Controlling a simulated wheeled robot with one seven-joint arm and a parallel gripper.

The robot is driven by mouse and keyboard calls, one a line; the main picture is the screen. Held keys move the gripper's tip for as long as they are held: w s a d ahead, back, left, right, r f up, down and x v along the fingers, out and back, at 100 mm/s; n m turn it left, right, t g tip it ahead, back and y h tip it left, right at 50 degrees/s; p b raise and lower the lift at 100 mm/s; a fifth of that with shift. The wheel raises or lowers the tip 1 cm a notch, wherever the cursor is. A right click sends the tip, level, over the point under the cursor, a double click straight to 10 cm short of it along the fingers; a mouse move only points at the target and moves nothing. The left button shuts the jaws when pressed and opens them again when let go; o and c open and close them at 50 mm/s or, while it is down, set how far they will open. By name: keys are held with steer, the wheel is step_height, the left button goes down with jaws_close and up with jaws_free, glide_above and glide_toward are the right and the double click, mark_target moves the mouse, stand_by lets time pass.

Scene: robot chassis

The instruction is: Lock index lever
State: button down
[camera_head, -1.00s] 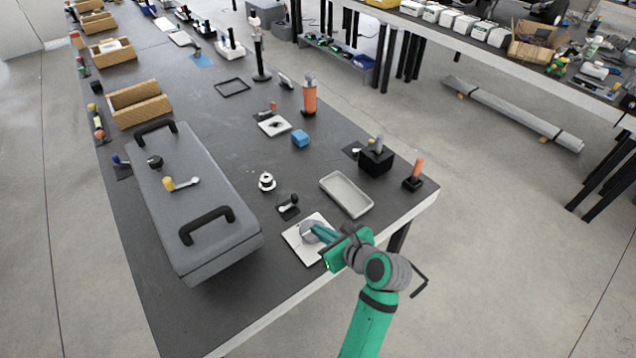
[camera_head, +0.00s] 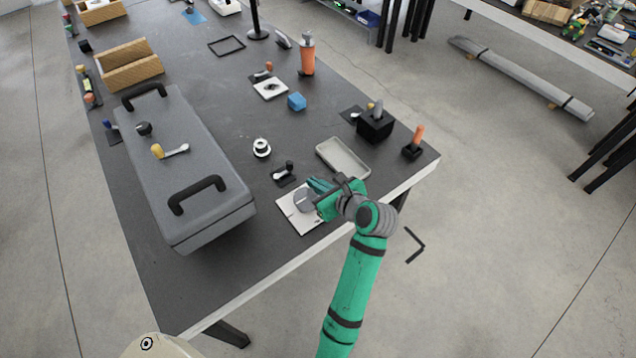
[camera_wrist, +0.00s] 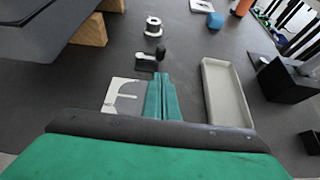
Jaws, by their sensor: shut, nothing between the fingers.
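Which part is the index lever is not certain. A small lever with a black knob (camera_head: 284,172) lies on a dark base on the table; in the wrist view the lever (camera_wrist: 152,57) is just beyond my fingertips, apart from them. A white plate (camera_head: 298,222) with a round grey dial (camera_head: 302,200) sits nearer the table edge. My gripper (camera_head: 313,184) is above the plate's far right side, shut and empty. In the wrist view the green fingers (camera_wrist: 160,78) are together, and the plate (camera_wrist: 122,94) shows to their left, partly hidden.
A grey tray (camera_head: 342,143) lies right of my gripper. A white round part (camera_head: 261,148), a blue block (camera_head: 297,101) and a black box (camera_head: 375,127) stand farther back.

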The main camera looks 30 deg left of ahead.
glide_toward(291, 166)
steer(key=x, duration=0.5)
steer(key=shift+d+f, duration=0.25)
steer(key=shift+f, duration=0.05)
steer(key=shift+w+a, duration=0.2)
steer(key=shift+a, duration=0.4)
steer(key=shift+a, duration=0.1)
